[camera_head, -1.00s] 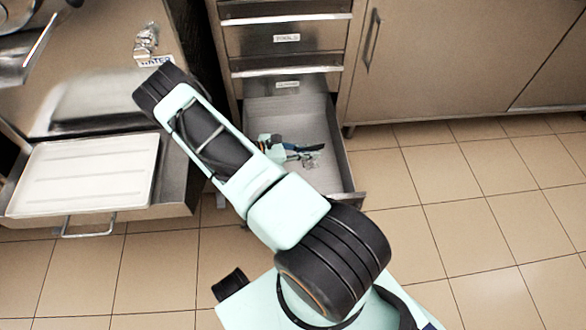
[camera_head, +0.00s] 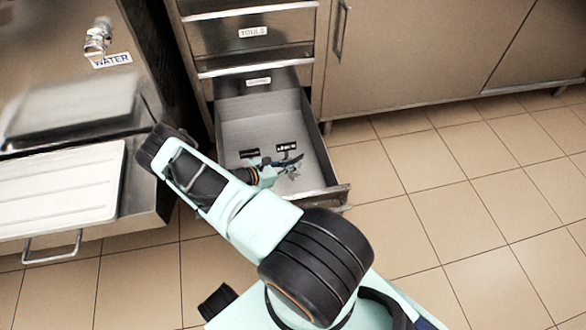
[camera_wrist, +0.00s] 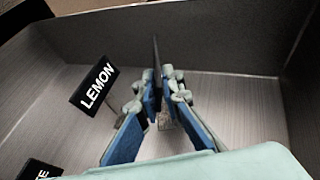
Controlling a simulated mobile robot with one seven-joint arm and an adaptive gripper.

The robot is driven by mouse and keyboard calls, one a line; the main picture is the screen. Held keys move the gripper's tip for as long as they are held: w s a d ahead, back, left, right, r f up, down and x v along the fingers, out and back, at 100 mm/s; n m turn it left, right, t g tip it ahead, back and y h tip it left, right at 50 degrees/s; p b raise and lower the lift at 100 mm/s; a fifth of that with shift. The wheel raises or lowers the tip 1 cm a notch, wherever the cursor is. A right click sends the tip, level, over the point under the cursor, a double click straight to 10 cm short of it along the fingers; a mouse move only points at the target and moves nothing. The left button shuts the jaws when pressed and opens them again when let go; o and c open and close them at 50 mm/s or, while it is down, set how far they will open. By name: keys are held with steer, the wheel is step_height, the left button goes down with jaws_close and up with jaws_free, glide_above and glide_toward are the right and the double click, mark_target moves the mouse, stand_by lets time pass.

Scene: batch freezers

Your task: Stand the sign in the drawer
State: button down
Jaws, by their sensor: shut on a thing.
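The drawer (camera_head: 232,124) is pulled open, with a pale grey interior. My gripper (camera_head: 296,160) is inside it, near the middle. In the wrist view, the blue fingers of my gripper (camera_wrist: 157,88) are shut on a thin dark sign (camera_wrist: 156,52), seen edge-on and roughly upright. Its face is hidden, and I cannot tell whether its foot touches the drawer floor. A black LEMON sign (camera_wrist: 96,86) stands to the left of the fingers. Another black sign (camera_wrist: 40,171) is partly cut off at bottom left. Two black signs, a left one (camera_head: 249,153) and a right one (camera_head: 287,147), show in the head view.
The drawer front (camera_head: 335,196) and side walls surround my gripper. Closed drawers, one labelled TOOLS (camera_head: 253,32), are above. A machine with a WATER label (camera_head: 111,60) and a white tray (camera_head: 60,190) stands at left. Tiled floor is clear at right.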

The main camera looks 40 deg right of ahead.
steer(key=shift+f, duration=0.85)
steer(key=shift+f, duration=0.1)
steer(key=c, duration=2.1)
jaws_free()
steer(key=shift+r, duration=0.2)
steer(key=p+v, duration=0.1)
steer(key=v, duration=0.6)
steer(key=shift+a+p, duration=0.25)
steer(key=shift+p, duration=0.15)
